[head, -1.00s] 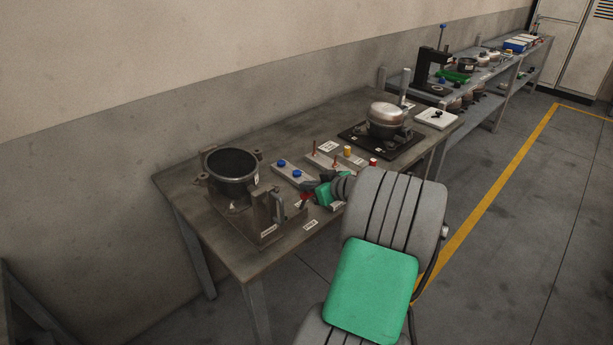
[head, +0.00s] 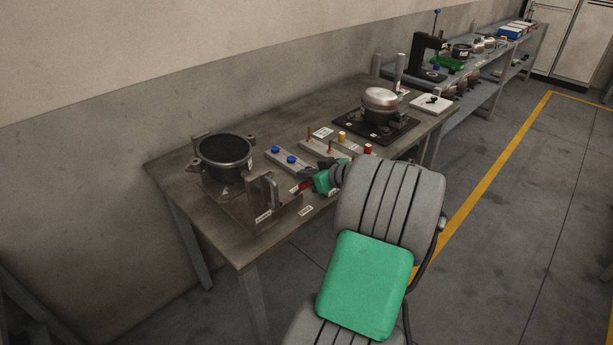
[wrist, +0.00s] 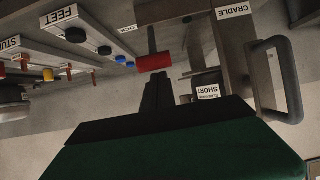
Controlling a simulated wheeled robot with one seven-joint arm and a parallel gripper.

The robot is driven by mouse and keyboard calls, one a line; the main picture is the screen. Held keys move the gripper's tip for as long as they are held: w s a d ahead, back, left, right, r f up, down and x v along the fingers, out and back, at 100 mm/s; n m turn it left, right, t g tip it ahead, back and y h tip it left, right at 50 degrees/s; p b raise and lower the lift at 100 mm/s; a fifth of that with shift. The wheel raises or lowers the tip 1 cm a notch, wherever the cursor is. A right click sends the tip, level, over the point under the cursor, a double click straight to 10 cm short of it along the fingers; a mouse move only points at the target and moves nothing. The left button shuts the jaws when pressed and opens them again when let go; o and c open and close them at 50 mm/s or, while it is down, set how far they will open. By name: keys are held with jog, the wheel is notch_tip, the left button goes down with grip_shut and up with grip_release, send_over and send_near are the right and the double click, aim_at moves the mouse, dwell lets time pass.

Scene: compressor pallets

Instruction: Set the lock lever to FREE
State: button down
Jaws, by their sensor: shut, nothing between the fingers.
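The lock lever appears to be the red-handled lever (wrist: 154,62). In the wrist view its red grip lies crosswise on a thin dark stem, just beyond my fingertips. Its red also shows small in the head view (head: 297,188), beside the cradle fixture. My gripper (wrist: 158,78) is shut and empty, its dark fingers together and pointing at the red grip. I cannot tell whether they touch it. In the head view my gripper (head: 309,184) is small and partly hidden by my wrist. No FREE mark is readable.
The cradle fixture (wrist: 233,45) has a metal loop handle (wrist: 283,85) close to the right of my fingers. A dark round pot (head: 224,157) stands behind it. A strip with blue knobs (head: 283,155) and a compressor (head: 381,105) on a black plate stand farther along the bench.

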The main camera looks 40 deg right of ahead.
jog(key=r, duration=0.1)
jog(key=w+r, duration=0.1)
jog(key=r, duration=0.1)
jog(key=shift+w+p, duration=0.3)
jog(key=s+d+r+m+h+p, duration=0.1)
jog(key=s+d+r+p, duration=0.15)
jog(key=s, duration=0.45)
jog(key=s+d+r+m+p, duration=0.15)
jog(key=s+r, duration=0.25)
jog(key=s, duration=0.4)
jog(key=s+a+f+m+g+y+b, duration=0.1)
jog(key=s+a+f+m, duration=0.15)
jog(key=m, duration=0.55)
jog(key=s+a+f+m+g, duration=0.1)
jog(key=f+m, duration=0.3)
jog(key=m, duration=0.3)
jog(key=w+f+p, duration=0.2)
jog(key=w+f, duration=0.3)
jog(key=w, duration=0.7)
jog(key=shift+w+a+f, duration=0.2)
jog(key=shift+a, duration=0.05)
